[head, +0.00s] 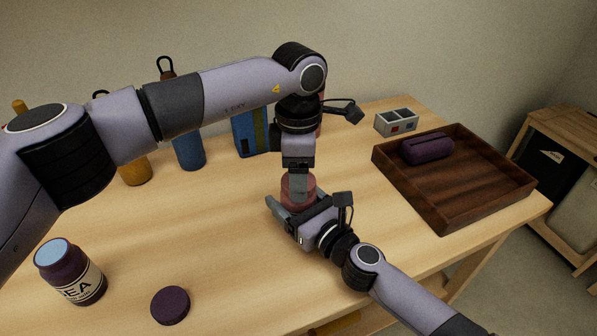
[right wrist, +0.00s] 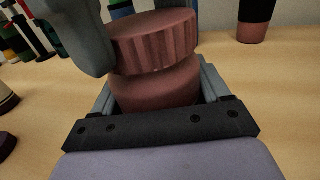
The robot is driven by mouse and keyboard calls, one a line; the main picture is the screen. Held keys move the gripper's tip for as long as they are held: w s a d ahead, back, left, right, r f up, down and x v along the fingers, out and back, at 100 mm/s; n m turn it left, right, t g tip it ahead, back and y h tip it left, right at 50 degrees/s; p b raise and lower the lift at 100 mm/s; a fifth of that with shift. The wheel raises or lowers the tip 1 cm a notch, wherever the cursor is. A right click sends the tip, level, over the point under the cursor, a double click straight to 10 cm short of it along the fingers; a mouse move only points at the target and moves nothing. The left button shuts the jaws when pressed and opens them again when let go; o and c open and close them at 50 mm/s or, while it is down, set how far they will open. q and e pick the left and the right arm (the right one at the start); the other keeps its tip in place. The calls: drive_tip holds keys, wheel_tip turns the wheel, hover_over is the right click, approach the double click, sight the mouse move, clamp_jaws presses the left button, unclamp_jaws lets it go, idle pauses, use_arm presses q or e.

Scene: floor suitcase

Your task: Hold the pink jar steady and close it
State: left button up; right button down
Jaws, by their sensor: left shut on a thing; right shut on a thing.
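The pink jar (head: 299,204) stands upright on the wooden table, mostly hidden by my grippers in the head view. In the right wrist view its body (right wrist: 155,90) sits between the fingers of my right gripper (head: 300,208), which is shut on it from the front. The ribbed pink lid (right wrist: 155,38) is on top of the jar and looks slightly tilted in that view; I cannot tell how tightly it is seated. My left gripper (head: 299,184) points down from above and is shut on the lid, with its fingers at the lid's sides.
A dark jar with a label (head: 70,271) and a loose purple lid (head: 170,305) are at the front left. A brown tray (head: 462,207) holding a purple case (head: 427,148) is at the right, with a grey divided box (head: 396,122) behind. Bottles, including a blue one (head: 187,150), line the back.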

use_arm(q)
drive_tip(key=m, duration=0.6)
drive_tip(key=shift+m, duration=0.3)
drive_tip(key=m, duration=1.2)
drive_tip(key=shift+m, duration=0.3)
drive_tip(key=m, duration=0.5)
drive_tip(key=shift+m, duration=0.3)
drive_tip(key=o, duration=1)
drive_tip(key=shift+r, duration=0.1)
